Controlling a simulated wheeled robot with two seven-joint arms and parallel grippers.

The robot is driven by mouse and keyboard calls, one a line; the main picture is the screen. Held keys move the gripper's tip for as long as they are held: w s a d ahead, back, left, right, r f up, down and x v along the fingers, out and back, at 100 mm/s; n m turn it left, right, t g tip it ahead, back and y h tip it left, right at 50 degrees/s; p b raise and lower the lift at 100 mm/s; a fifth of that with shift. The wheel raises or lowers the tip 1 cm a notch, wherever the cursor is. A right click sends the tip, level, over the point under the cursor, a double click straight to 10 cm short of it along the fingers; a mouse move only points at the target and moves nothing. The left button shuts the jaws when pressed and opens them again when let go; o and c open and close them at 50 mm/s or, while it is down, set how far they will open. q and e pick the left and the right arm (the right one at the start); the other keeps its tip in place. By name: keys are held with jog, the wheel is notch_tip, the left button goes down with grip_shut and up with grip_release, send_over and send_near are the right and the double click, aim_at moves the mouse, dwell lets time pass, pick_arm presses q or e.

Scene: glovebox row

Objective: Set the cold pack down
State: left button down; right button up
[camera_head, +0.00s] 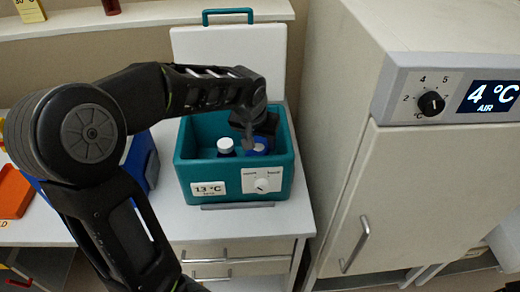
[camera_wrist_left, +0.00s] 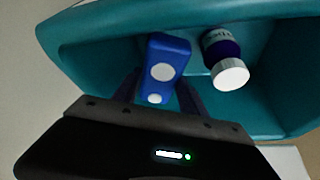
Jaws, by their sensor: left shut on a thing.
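The cold pack (camera_wrist_left: 168,62) is a small blue block with white round spots, seen between my left gripper's fingers in the left wrist view. My left gripper (camera_wrist_left: 158,92) is shut on it. In the head view the left gripper (camera_head: 256,138) reaches down into the open teal cooler box (camera_head: 213,190), and a bit of the cold pack (camera_head: 259,148) shows below it. I cannot tell whether the pack touches the box floor. The teal box wall (camera_wrist_left: 100,28) also surrounds the pack in the wrist view. My right gripper is not in view.
A white-capped dark blue bottle (camera_head: 226,147) stands in the box, close beside the pack. The box's white lid (camera_head: 230,55) is up behind it. A fridge (camera_head: 375,180) reading 4 °C stands to the right. A blue container (camera_head: 142,160) and an orange item (camera_head: 13,192) are left.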

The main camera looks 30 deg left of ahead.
aim_at(259, 147)
pick_arm(q)
notch_tip(259, 147, down, 4)
jog(key=shift+r, duration=0.15)
dwell(0.3)
jog(key=shift+f+b, duration=0.5)
jog(key=shift+f, duration=0.15)
jog(key=c, duration=0.6)
grip_release()
jog(key=shift+c, duration=0.2)
jog(key=shift+r, duration=0.1)
